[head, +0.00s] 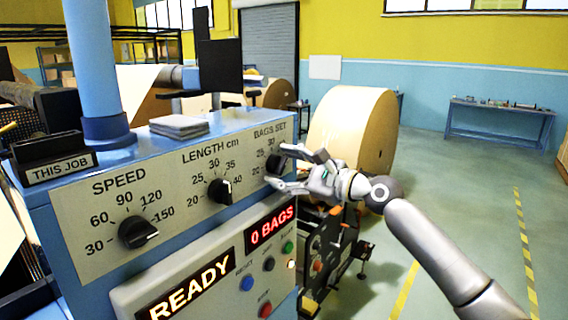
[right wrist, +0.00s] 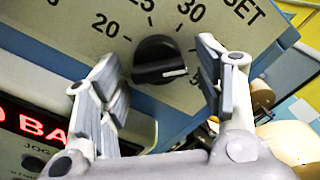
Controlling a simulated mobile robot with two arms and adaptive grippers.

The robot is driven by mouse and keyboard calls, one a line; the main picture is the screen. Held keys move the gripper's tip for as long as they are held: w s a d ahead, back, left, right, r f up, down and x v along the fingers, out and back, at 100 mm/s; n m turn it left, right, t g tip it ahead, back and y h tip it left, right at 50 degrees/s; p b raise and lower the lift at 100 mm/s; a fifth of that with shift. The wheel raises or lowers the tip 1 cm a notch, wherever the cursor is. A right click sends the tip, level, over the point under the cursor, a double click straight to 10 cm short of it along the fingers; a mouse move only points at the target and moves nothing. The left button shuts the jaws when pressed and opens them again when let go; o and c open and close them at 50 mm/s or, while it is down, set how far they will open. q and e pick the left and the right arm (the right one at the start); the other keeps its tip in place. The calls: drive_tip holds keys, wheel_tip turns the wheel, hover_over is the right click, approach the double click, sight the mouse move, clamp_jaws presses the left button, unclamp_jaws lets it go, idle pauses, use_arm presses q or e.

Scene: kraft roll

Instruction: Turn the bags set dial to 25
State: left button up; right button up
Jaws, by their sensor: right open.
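The bags set dial (right wrist: 160,60) is a black knob on the grey panel. In the right wrist view its white pointer mark points right and slightly down, well past the 30 and away from the 25 above it. The number it points to is partly hidden by a finger. In the head view the dial (head: 273,163) is partly covered by my right gripper (head: 283,168). My right gripper is open, with its fingers (right wrist: 165,85) on either side of the dial, apart from it as far as I can see. My left gripper is not in view.
The length dial (head: 220,190) and the speed dial (head: 138,232) are on the same panel. Below are a READY display (head: 190,286), a 0 BAGS display (head: 270,228) and several buttons. A large kraft roll (head: 352,130) stands behind my right gripper.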

drive_tip(key=shift+w+a, duration=0.1)
drive_tip(key=shift+a, duration=0.1)
drive_tip(key=c, duration=1)
drive_tip(key=shift+n, duration=0.4)
drive_tip(key=n+b, duration=0.1)
drive_tip(key=n, duration=0.1)
drive_tip(key=shift+n, duration=0.4)
drive_tip(key=n+b, duration=0.1)
drive_tip(key=n, duration=0.3)
drive_tip(key=shift+n+b, duration=0.3)
drive_tip(key=shift+b, duration=0.05)
drive_tip(key=n+b, duration=0.2)
drive_tip(key=n, duration=0.3)
drive_tip(key=shift+r, duration=0.1)
drive_tip(key=shift+r+n+b, duration=0.1)
drive_tip(key=shift+n+b, duration=0.85)
drive_tip(key=shift+n, duration=1.25)
